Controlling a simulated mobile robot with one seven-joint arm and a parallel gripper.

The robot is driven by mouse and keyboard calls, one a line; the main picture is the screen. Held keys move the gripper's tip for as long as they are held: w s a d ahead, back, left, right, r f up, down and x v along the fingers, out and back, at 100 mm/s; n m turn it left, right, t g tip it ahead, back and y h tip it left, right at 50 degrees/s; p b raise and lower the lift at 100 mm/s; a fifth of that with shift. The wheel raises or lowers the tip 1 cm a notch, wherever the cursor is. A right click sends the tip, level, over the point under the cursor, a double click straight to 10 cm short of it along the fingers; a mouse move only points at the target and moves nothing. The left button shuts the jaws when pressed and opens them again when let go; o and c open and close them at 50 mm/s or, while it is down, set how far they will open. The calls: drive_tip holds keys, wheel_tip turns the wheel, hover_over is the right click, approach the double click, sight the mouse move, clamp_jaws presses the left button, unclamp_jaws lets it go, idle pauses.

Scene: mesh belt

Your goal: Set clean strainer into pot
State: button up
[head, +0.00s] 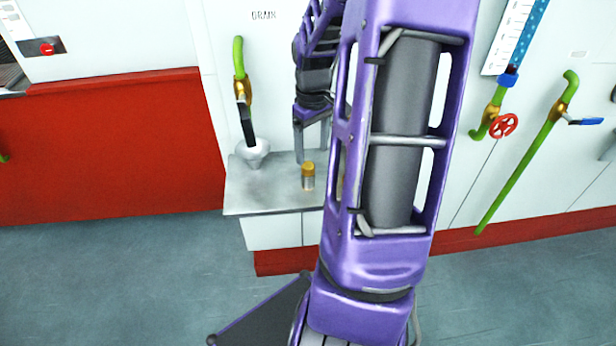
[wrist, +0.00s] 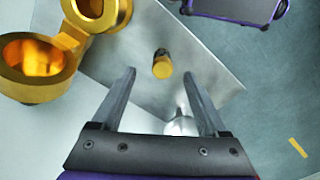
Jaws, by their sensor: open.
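A small cylinder with a yellow-gold cap and grey-brown sides, which looks like the strainer (head: 308,178), stands upright on the metal counter. It also shows in the wrist view (wrist: 161,64), beyond and between my fingertips. My gripper (head: 311,150) is above the counter, and its fingers are apart with nothing between them in the wrist view (wrist: 158,74). A brass housing with a round open mouth, which looks like the pot (wrist: 38,93), is at the left of the wrist view. I cannot make it out in the head view, where my arm hides part of the counter.
The metal counter (head: 262,200) has a pale funnel (head: 253,152) at its back left, under a black spout. A thin sliver of another object (head: 340,187) shows beside my arm. Green pipes and a red handwheel (head: 503,125) are on the wall at right. The counter's front is clear.

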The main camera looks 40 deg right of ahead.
sight(309, 165)
drive_tip(key=f, duration=0.5)
drive_tip(key=shift+w+a+f+b, duration=0.25)
drive_tip(key=shift+w+f+b, duration=0.1)
drive_tip(key=shift+w+b, duration=0.05)
clamp_jaws()
